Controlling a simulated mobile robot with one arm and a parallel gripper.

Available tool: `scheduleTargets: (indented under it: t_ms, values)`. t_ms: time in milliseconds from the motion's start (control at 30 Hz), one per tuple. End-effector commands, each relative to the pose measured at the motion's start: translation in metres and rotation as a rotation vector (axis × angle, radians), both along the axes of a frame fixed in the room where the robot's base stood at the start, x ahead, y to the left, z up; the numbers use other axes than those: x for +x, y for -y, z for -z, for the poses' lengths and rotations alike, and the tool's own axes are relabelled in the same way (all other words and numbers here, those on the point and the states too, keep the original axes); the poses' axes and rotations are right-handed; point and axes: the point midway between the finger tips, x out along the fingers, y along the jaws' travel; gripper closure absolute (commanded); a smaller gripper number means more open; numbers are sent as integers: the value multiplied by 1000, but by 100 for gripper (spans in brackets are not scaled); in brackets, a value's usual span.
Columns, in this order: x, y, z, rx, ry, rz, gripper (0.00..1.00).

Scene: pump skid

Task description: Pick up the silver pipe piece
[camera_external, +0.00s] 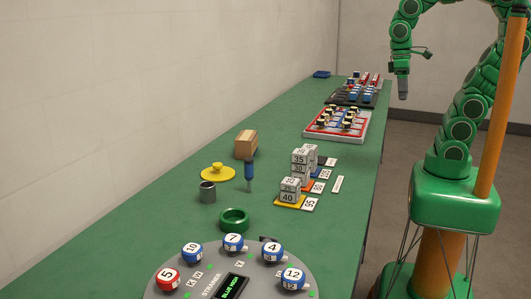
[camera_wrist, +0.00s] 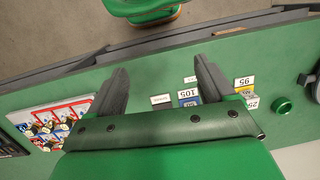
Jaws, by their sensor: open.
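The silver pipe piece (camera_external: 207,191) is a short grey cylinder with an open top. It stands upright on the green table (camera_external: 130,215), left of the blue-handled tool and behind the green ring. My gripper (camera_external: 403,90) hangs high at the far right, beyond the table's right edge in the picture and well away from the pipe piece. In the wrist view my gripper (camera_wrist: 160,70) has its two dark fingers spread wide with nothing between them. I cannot make out the pipe piece in the wrist view; my gripper's body covers much of the table there.
Near the pipe piece are a green ring (camera_external: 234,220), a blue-handled tool (camera_external: 249,175), a yellow lidded disc (camera_external: 218,172) and a wooden block (camera_external: 246,144). Stacked numbered blocks (camera_external: 290,190) stand to the right. A grey dial panel (camera_external: 212,268) lies in front, trays (camera_external: 338,124) behind.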

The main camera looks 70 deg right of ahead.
Motion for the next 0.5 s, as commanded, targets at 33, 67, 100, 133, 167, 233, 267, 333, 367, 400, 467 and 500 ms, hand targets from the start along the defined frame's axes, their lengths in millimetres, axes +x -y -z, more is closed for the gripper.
scheduleTargets:
  t_ms: [33, 67, 100, 133, 167, 233, 267, 333, 367, 400, 467, 500]
  values:
    - [6, -4, -1, 10, -1, 12, 18]
    - [10, -7, -2, 17, -1, 21, 18]
    - [15, -11, -3, 26, -1, 32, 18]
    - [20, -14, -4, 36, -2, 44, 18]
    - [24, -17, -5, 43, -3, 54, 18]
    - [37, -26, -7, 66, -5, 84, 18]
    - [43, -31, -8, 77, -6, 97, 18]
    - [59, -42, -12, 105, -7, 132, 18]
    - [66, -47, -13, 118, -10, 148, 18]
    - [75, -54, -14, 135, -16, 172, 18]
    - [89, -64, -17, 160, -22, 205, 18]
    - [98, -71, -19, 177, -24, 227, 18]
